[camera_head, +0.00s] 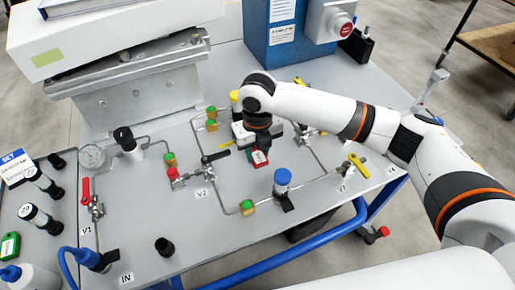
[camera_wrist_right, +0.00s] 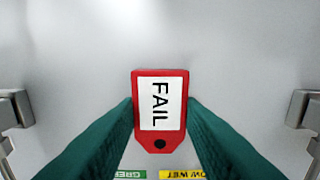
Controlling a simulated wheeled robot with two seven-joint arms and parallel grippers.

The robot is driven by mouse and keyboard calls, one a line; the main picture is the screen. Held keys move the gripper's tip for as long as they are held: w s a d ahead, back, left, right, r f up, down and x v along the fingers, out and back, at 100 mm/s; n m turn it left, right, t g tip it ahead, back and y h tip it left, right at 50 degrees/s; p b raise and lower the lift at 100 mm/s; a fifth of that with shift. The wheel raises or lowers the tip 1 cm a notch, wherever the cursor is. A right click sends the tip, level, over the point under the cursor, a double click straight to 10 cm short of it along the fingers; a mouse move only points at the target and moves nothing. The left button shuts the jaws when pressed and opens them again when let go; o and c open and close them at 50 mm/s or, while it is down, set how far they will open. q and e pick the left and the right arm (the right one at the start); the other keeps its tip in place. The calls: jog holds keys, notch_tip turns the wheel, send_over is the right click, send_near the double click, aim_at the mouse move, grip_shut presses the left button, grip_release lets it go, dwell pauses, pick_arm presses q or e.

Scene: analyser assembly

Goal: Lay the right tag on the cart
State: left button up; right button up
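A red tag with a white "FAIL" label (camera_wrist_right: 160,108) sits between the two green fingers of my right gripper (camera_wrist_right: 160,112), which press against its side edges. In the head view the red tag (camera_head: 260,158) shows just below my right gripper (camera_head: 259,148), over the middle of the grey cart top (camera_head: 225,205). I cannot tell whether the tag touches the surface. A green tag (camera_head: 10,245) lies at the far left, beside the vials. My left gripper is not in view.
Pipes and valves surround the right gripper, with a blue-capped part (camera_head: 282,180) in front and a yellow-handled valve (camera_head: 357,165) to the right. A blue box (camera_head: 285,40) stands behind. Bare cart top lies at front centre.

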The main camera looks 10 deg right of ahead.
aim_at(258, 154)
jog(key=o, duration=0.4)
jog(key=shift+o, duration=0.2)
notch_tip(258, 154, up, 12)
jog(key=shift+r, duration=0.2)
dwell(0.4)
